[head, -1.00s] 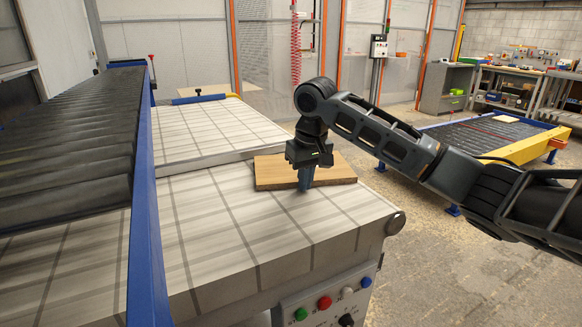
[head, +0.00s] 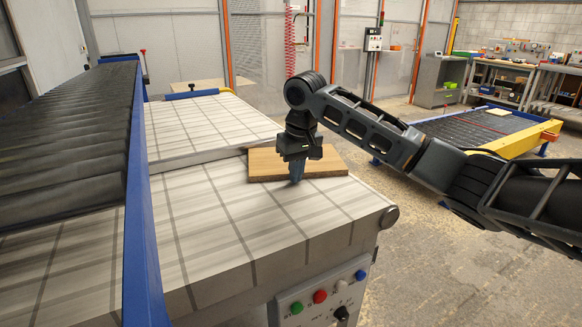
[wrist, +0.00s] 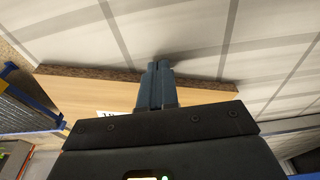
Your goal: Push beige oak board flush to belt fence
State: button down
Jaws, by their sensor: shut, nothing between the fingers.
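The beige oak board (head: 329,163) lies flat on the pale checked belt (head: 215,225), towards its right side. In the wrist view the board (wrist: 85,95) shows its dark rough edge, with a white label partly hidden by my gripper. My gripper (head: 297,180) points down at the board's near long edge, fingers closed with nothing between them. In the wrist view the fingertips (wrist: 157,68) are at that edge; I cannot tell whether they touch it. A low fence (head: 205,158) crosses the belt behind the board, and the board's far left corner is close to its right end.
A blue rail (head: 143,215) and a black roller conveyor (head: 70,140) run along the left. A control panel (head: 325,297) with coloured buttons is on the belt's front. A yellow-ended roller table (head: 480,130) stands at the right across open floor.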

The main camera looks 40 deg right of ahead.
jog(key=shift+s+a+p, duration=0.15)
jog(key=shift+s+p, duration=0.15)
jog(key=shift+s, duration=0.25)
jog(key=shift+s+a+p, duration=0.15)
jog(key=shift+s+p, duration=0.15)
jog(key=shift+s, duration=0.25)
notch_tip(320, 180, up, 7)
jog(key=p, duration=0.7)
jog(key=shift+f, duration=0.1)
